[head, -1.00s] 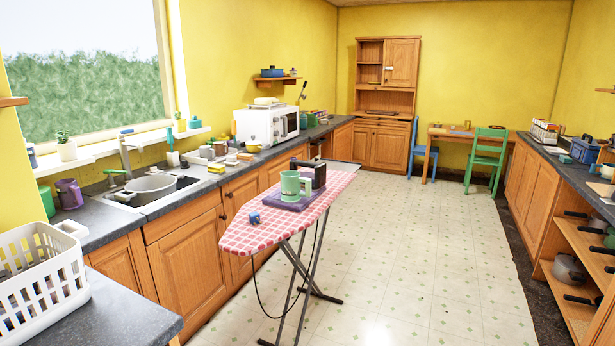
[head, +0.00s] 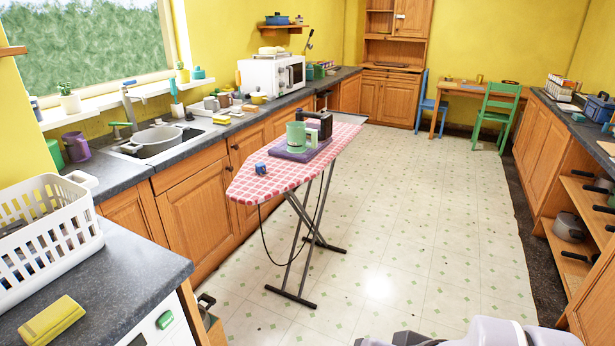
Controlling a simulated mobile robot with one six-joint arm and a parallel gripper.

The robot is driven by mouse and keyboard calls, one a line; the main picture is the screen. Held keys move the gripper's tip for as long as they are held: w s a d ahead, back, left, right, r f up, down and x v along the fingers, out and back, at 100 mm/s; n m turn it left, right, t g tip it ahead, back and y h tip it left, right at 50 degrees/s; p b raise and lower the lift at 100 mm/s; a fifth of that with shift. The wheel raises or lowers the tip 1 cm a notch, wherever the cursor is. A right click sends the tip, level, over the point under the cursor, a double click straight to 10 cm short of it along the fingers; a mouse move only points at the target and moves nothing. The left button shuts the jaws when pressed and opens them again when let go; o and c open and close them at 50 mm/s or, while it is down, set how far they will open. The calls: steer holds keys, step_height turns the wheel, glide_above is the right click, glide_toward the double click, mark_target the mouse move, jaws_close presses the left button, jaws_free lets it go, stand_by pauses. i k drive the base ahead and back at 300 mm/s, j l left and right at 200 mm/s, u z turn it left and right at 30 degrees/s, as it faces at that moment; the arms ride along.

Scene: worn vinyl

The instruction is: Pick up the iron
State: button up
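An ironing board (head: 255,184) with a red-and-white checked cover stands in the middle of the floor. A dark object with a handle (head: 325,123), which looks like the iron, stands towards its far end. A green mug (head: 300,145) stands in front of it and hides part of it. The mug is on a folded purple cloth (head: 289,154); whether the iron's base touches the cloth I cannot tell. A grey-white part of my arm shows at the bottom edge, well apart from the board. My gripper's fingers are not in view.
A small blue object (head: 260,169) lies near the board's close end. A dark cord hangs below the board among its legs. A counter with a white basket (head: 50,245) and a yellow sponge (head: 52,321) is close at left. The tiled floor (head: 430,230) right of the board is clear.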

mark_target(324, 129)
steer(key=i+l, duration=0.1)
steer(key=i, duration=1.1)
steer(key=i+l+u, duration=0.1)
steer(key=i, duration=0.55)
steer(key=i+l, duration=0.15)
steer(key=i, duration=0.45)
steer(key=i+l+u, duration=0.1)
steer(key=i, duration=0.5)
